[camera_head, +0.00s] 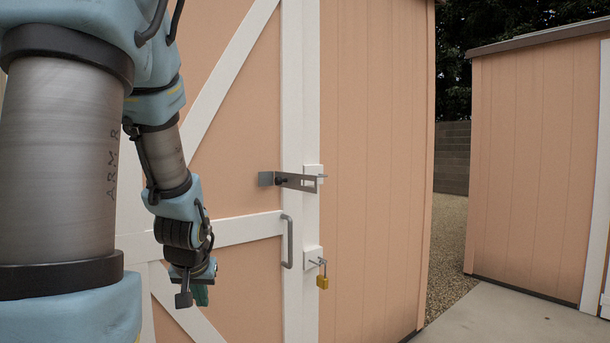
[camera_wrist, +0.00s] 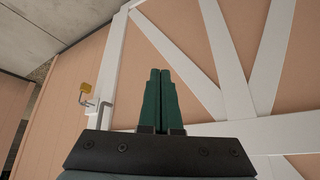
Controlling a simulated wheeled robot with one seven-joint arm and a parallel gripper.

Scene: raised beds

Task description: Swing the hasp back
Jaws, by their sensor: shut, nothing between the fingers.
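The metal hasp (camera_head: 296,182) is on the pink shed door in the head view. Its plate sits at the left, and its slotted arm reaches right across the white trim to a white block with a staple pin (camera_head: 321,176). My gripper (camera_head: 201,296) is below and left of the hasp, apart from it, fingers pointing down. In the wrist view the green fingers (camera_wrist: 158,98) are together and empty. A brass padlock (camera_head: 322,282) hangs from a hook on a lower white block, off the hasp. The padlock also shows in the wrist view (camera_wrist: 82,88). The hasp is not visible there.
A grey door handle (camera_head: 287,242) stands out between my gripper and the padlock hook. White braces cross the pink door. A second pink shed (camera_head: 535,165) stands at the right, with gravel and paving between. The space before the hasp is clear.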

